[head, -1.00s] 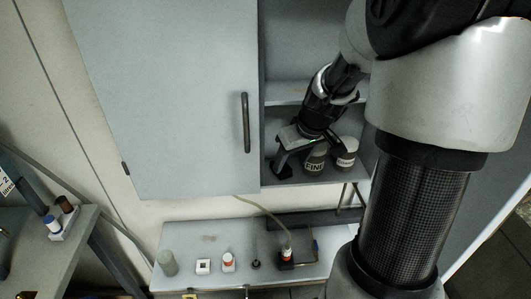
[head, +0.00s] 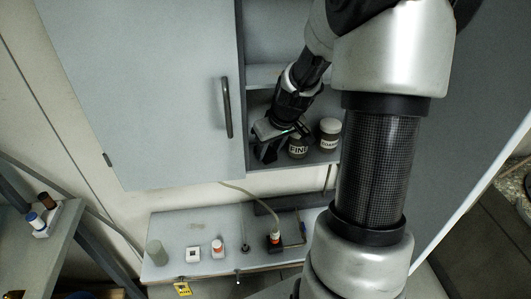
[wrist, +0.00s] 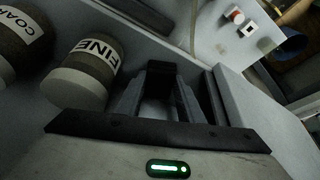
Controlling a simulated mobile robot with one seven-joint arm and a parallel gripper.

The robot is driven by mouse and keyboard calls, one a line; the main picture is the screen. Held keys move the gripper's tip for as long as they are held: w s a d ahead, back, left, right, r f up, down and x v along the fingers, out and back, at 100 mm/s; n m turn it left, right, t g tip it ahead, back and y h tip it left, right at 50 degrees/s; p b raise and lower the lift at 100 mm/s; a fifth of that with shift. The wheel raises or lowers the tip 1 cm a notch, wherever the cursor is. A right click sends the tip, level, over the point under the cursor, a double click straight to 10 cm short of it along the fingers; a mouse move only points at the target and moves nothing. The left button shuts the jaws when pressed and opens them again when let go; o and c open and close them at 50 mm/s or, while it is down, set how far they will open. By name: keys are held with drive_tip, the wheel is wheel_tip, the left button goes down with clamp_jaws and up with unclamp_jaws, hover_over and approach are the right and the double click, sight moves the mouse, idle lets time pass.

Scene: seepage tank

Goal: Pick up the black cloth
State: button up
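My gripper (head: 266,150) is inside the open right part of the wall cabinet, low over its bottom shelf and left of the two jars. In the wrist view my gripper (wrist: 164,82) shows two grey fingers with dark matter at and between their tips. I cannot tell whether this dark matter is the black cloth or the finger pads, nor whether the fingers are shut. No black cloth stands out clearly elsewhere in either view.
A jar marked FINE (head: 298,147) and a second labelled jar (head: 329,134) stand right of my gripper. The bench (head: 215,272) below holds a beaker (head: 156,252), small containers and a tube.

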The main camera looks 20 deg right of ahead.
drive_tip(key=c, duration=0.4)
